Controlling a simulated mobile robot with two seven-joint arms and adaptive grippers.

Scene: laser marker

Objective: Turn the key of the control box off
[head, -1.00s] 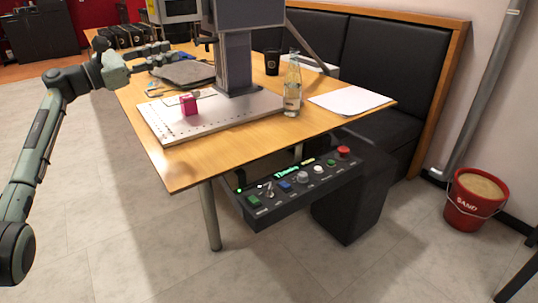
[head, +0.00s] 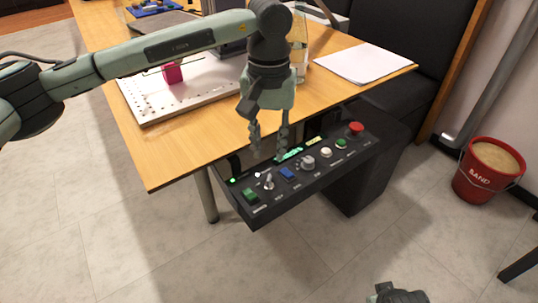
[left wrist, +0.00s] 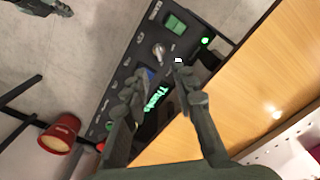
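The control box (head: 320,175) is a black panel under the table's front edge, with a row of buttons and knobs. The key (head: 268,182) is a small silver piece standing up between a green switch (head: 250,194) and a blue button (head: 288,174). It also shows in the left wrist view (left wrist: 158,50). My left gripper (head: 268,157) points down over the back of the panel, fingers apart and empty. In the left wrist view the open fingers (left wrist: 160,80) lie just short of the key, not touching it. A part of my right gripper (head: 397,294) shows at the bottom edge; its fingers cannot be made out.
The wooden table (head: 180,150) carries a white perforated plate (head: 150,105), a pink block (head: 172,72), a bottle (head: 299,45) and white paper (head: 364,63). A red sand bucket (head: 488,170) stands on the floor at right. The floor before the panel is clear.

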